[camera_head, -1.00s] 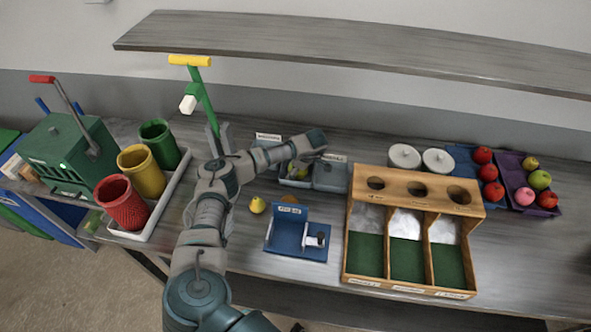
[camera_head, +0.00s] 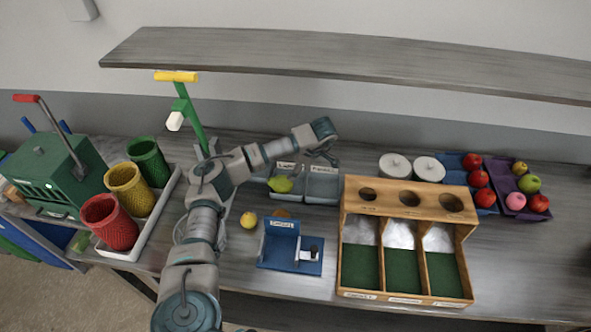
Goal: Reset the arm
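My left arm reaches up from the bottom left and bends right. Its gripper (camera_head: 325,156) is raised above the right one of two grey bins, apart from it. Its small dark fingers look spread, with nothing between them. A yellow-green fruit (camera_head: 280,184) lies in the left grey bin (camera_head: 259,178). The right grey bin (camera_head: 321,186) looks empty. My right gripper is not in view.
A green stand with a yellow top (camera_head: 176,76) rises close behind my forearm. A yellow fruit (camera_head: 248,220), a blue labelled holder (camera_head: 284,262) and a wooden three-slot box (camera_head: 405,195) stand in front. A shelf (camera_head: 340,62) overhangs the back.

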